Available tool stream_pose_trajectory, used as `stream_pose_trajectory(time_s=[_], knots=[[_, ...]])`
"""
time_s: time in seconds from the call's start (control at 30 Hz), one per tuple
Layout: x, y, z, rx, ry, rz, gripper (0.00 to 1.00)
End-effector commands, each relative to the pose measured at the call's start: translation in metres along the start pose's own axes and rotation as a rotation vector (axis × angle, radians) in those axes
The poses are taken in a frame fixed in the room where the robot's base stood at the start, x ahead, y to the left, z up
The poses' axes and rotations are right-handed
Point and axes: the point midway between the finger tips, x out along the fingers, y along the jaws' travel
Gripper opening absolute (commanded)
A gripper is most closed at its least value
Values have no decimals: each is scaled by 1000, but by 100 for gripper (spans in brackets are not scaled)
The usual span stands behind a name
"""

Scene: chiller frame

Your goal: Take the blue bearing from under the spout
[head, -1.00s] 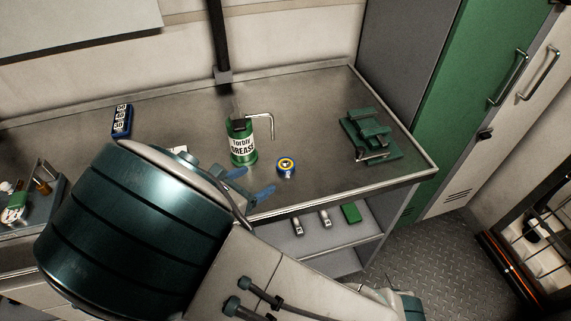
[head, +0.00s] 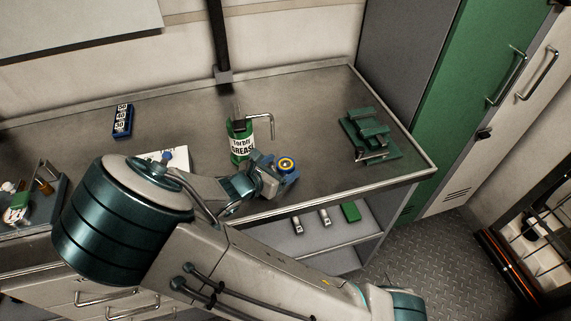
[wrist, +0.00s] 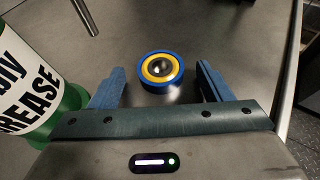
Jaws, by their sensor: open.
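The blue bearing (wrist: 158,70) has a blue outer ring, a yellow ring and a dark, shiny centre. It rests on the metal worktop and also shows in the head view (head: 287,164). My gripper (wrist: 160,82) is open, with one blue finger on each side of the bearing and visible gaps between. The bearing sits near the fingertips, and I cannot tell the exact height of the fingers. The green and white grease dispenser (head: 241,142) stands just left of my gripper.
A green vise-like fixture (head: 369,138) stands to the right on the worktop (head: 315,115). A blue block with white labels (head: 122,120) lies at the left. The worktop's front edge is close to my gripper. The middle right of the top is clear.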

Motion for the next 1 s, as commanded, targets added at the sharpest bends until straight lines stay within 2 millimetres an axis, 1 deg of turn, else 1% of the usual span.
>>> stream_pose_trajectory(time_s=[0.13, 0.17, 0.2, 0.27, 0.3, 0.33, 0.37, 0.4, 0.77, 0.93, 1.0], knots=[[0, 0, 0, 0, 0, 0, 72], [0, 0, 0, 0, 0, 0, 66], [0, 0, 0, 0, 0, 0, 55], [0, 0, 0, 0, 0, 0, 38], [0, 0, 0, 0, 0, 0, 27], [0, 0, 0, 0, 0, 0, 20], [0, 0, 0, 0, 0, 0, 20], [0, 0, 0, 0, -1, 0, 16], [-2, 0, 4, 1, -1, 0, 16], [-6, 0, 14, 3, 0, 0, 16], [-10, 0, 23, 5, 0, 0, 16]])
